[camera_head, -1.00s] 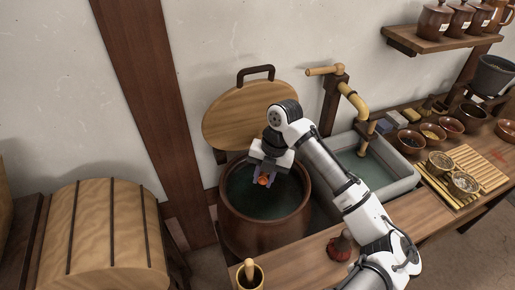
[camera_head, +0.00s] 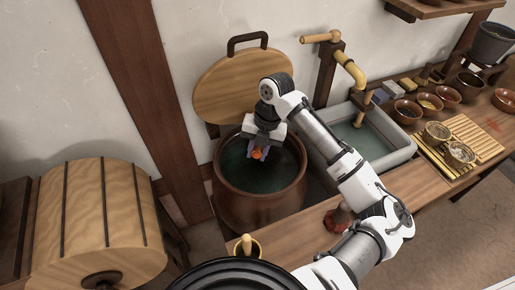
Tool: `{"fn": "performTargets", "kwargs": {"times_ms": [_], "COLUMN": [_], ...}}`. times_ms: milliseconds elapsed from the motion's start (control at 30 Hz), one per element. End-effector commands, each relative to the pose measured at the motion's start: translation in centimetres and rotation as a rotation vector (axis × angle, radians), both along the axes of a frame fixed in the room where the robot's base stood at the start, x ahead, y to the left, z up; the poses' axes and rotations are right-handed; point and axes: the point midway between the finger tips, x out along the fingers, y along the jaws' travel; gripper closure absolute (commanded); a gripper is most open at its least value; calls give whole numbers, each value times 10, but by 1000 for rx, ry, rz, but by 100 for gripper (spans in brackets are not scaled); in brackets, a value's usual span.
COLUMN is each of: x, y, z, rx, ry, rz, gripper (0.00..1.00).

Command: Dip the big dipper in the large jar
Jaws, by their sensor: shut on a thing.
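The large jar (camera_head: 250,208) is a big brown round vessel with dark green liquid (camera_head: 271,178) inside, standing left of the sink. My gripper (camera_head: 259,154) points down over the jar's mouth, near its middle. It is shut on a small orange-brown piece, which I take to be the end of the big dipper (camera_head: 257,154). The rest of the dipper is hidden by the gripper or below it, so I cannot tell how deep it sits in the liquid.
A round wooden lid (camera_head: 240,84) leans on the wall behind the jar. A stone sink (camera_head: 398,157) with a bamboo spout (camera_head: 350,68) is to the right. A small pot (camera_head: 247,246) stands in front, and a wooden drum (camera_head: 95,220) is at left. Bowls (camera_head: 408,110) line the counter.

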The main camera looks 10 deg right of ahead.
Motion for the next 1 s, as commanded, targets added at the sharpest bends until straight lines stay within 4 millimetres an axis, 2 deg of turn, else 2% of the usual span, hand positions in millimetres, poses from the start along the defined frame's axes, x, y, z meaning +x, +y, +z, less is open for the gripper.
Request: {"fn": "performTargets", "kwargs": {"times_ms": [1000], "x": [0], "y": [0], "z": [-53], "rx": [0], "ry": [-1], "rz": [0], "gripper": [100]}}
